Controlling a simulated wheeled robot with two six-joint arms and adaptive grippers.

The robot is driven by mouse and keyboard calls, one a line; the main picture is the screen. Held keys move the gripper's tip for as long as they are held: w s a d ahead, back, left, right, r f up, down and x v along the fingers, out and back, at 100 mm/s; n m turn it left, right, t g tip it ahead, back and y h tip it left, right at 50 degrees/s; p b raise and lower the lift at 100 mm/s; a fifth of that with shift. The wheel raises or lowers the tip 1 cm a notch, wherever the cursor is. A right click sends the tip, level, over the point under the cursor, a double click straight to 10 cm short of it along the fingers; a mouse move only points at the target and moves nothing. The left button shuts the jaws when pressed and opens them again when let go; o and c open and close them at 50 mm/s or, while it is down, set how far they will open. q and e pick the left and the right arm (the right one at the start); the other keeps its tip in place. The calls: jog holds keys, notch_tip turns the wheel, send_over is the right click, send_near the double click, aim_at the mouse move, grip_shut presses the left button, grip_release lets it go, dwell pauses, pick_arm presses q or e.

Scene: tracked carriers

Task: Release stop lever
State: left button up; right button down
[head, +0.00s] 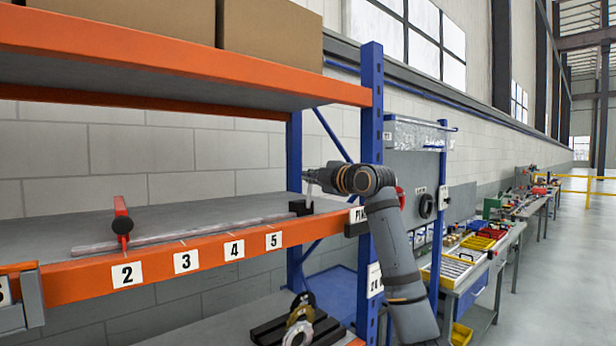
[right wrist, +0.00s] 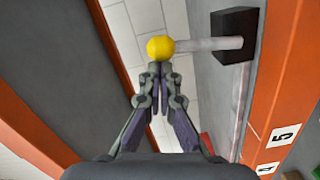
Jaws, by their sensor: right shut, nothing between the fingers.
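The stop lever is a pale grey rod (right wrist: 212,43) with a yellow ball knob (right wrist: 160,47) on its end. It rises from a black block (right wrist: 236,36). In the head view the same block (head: 300,207) sits at the right end of the rail on the shelf, near label 5, with the rod upright; its knob is hidden by my gripper. My right gripper (right wrist: 160,70) is shut and empty, its fingertips right by the knob; I cannot tell whether they touch it. It also shows in the head view (head: 310,180). My left gripper is in neither view.
The orange shelf beam (head: 205,257) carries number labels. A blue rack post (head: 372,110) and an upper shelf (head: 170,78) with boxes bound the space. The shelf behind the rail is clear.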

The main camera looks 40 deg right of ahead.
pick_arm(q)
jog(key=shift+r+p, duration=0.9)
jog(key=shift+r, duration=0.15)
pick_arm(e)
jog(key=shift+w+d+f+m+g+y, duration=0.15)
jog(key=shift+d+f+m, duration=0.25)
jog(key=shift+d+m, duration=1.1)
jog(key=shift+w+d+f+m+g+y, duration=0.1)
jog(key=shift+d+f+m, duration=0.35)
jog(key=shift+d+m, duration=1)
jog(key=shift+w+d+f+m+g+y, duration=0.15)
jog(key=shift+d+f+m, duration=0.25)
jog(key=shift+d+m, duration=1.05)
jog(key=shift+s+a+m, duration=0.1)
jog(key=shift+a+m, duration=0.4)
